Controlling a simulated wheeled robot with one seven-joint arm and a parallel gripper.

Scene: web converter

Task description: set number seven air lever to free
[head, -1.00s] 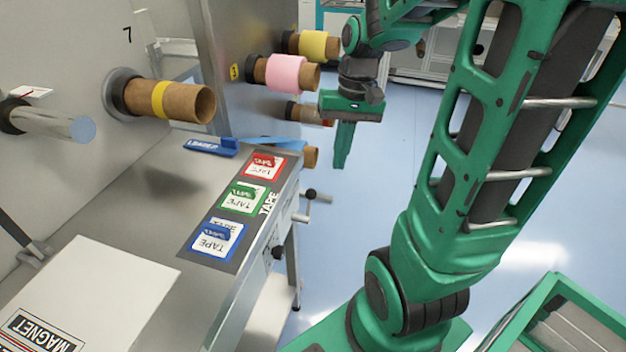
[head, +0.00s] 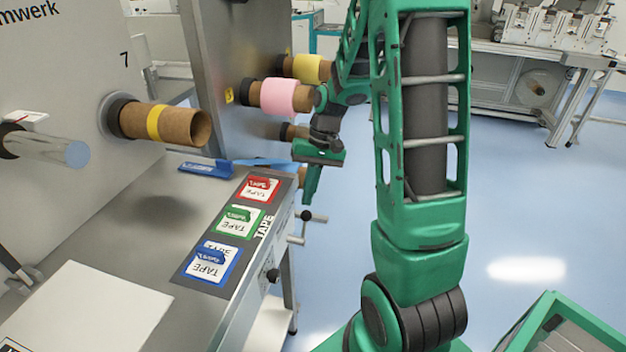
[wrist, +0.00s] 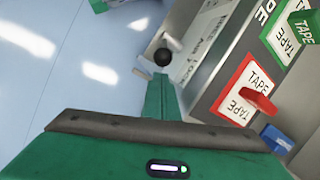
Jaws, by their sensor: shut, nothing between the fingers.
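My gripper (head: 310,190) is shut and empty, pointing down beside the right edge of the metal table. Its green fingers also show in the wrist view (wrist: 161,95). A black ball knob on a short metal lever (head: 306,215) sticks out of the table's side just below the fingertips. In the wrist view the knob (wrist: 162,57) shows just past the fingertips; I cannot tell whether they touch. A "7" (head: 125,58) is marked on the machine wall above a cardboard core with a yellow band (head: 168,122).
A second black knob (head: 272,275) is on the table's side, nearer. Pink (head: 285,96) and yellow rolls stick out above my gripper.

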